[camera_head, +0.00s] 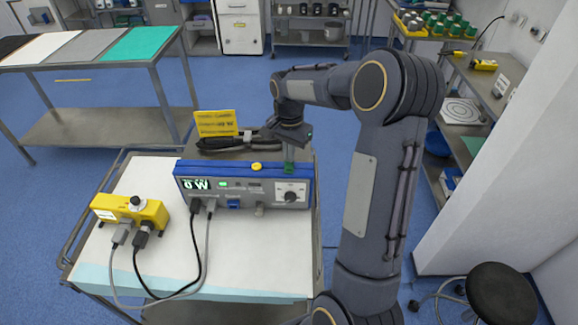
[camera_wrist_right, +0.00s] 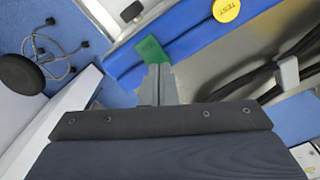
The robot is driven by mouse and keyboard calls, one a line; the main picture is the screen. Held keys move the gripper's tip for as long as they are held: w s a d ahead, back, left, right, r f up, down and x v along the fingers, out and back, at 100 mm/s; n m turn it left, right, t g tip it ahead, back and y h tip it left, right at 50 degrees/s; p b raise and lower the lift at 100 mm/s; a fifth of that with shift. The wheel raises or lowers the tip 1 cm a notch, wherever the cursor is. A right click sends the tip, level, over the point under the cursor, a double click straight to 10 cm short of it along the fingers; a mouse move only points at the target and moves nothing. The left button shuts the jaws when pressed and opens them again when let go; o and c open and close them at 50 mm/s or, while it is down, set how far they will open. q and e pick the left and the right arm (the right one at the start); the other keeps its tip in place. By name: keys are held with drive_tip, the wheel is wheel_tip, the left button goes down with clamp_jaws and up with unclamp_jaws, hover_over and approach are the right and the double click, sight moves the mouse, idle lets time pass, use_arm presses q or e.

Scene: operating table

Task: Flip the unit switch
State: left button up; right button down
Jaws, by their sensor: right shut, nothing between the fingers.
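My right gripper (camera_head: 289,160) is shut and empty, pointing down at the top right edge of the unit, above the dial. In the right wrist view the gripper (camera_wrist_right: 153,55) has a green tip over the unit's blue top (camera_wrist_right: 195,42); I cannot tell whether it touches. My left gripper is not in view.
A yellow box (camera_head: 130,211) with plugged cables stands left of the unit on the white cart top (camera_head: 235,250). A stool (camera_head: 500,293) stands right.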

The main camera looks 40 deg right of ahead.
drive_tip(key=shift+f+b, duration=0.35)
drive_tip(key=shift+f, duration=0.2)
drive_tip(key=shift+r+p, duration=2.8)
drive_tip(key=shift+r, duration=0.75)
drive_tip(key=s+a+r+n+t+y, duration=0.25)
drive_tip(key=s+a+r+n, duration=0.35)
drive_tip(key=s+a+r, duration=0.4)
drive_tip(key=s+a+f+n+t, duration=0.1)
drive_tip(key=s+a+n, duration=0.2)
drive_tip(key=s, duration=0.3)
drive_tip(key=s+a+f+n+t+y, duration=0.1)
drive_tip(key=s+a+f+n+t, duration=0.1)
drive_tip(key=s+a, duration=0.3)
drive_tip(key=shift+s+a+f+n, duration=0.35)
drive_tip(key=shift+s+n, duration=0.35)
drive_tip(key=shift+s, duration=0.45)
